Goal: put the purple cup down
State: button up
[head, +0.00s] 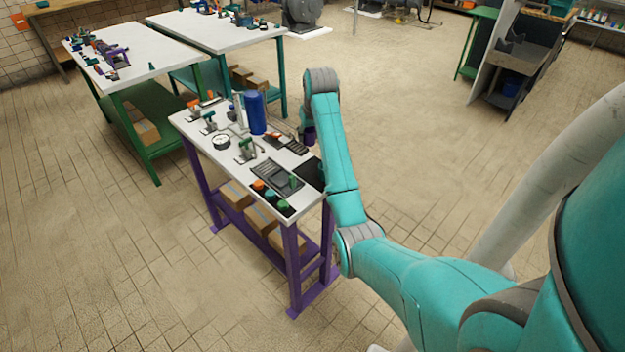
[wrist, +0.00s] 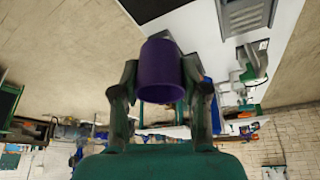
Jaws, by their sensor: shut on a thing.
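The purple cup (wrist: 161,72) is between the two fingers of my gripper (wrist: 160,85) in the wrist view, with a finger against each side. My gripper is shut on it. In the head view the cup (head: 309,136) is a small dark purple shape at the right edge of the purple-legged workbench (head: 189,124), partly hidden by my arm. In the wrist view the bench's white top shows beyond and to the right of the cup. I cannot tell whether the cup touches the bench.
The bench top holds a blue cylinder (head: 255,112), a round gauge (head: 221,142), a grey tray (head: 277,178), a black mat (head: 311,173) and green-handled clamps. Cardboard boxes (head: 261,217) lie on its lower shelf. Two more workbenches stand behind at left.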

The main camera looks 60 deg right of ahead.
jog(key=shift+s+n, duration=0.3)
jog(key=shift+a+f, duration=0.15)
jog(key=shift+f, duration=0.1)
notch_tip(320, 180, down, 10)
jog(key=shift+r, duration=0.25)
jog(key=o, duration=1.1)
jog(key=shift+f, duration=0.1)
jog(key=shift+o, duration=0.2)
jog(key=v, duration=1.2)
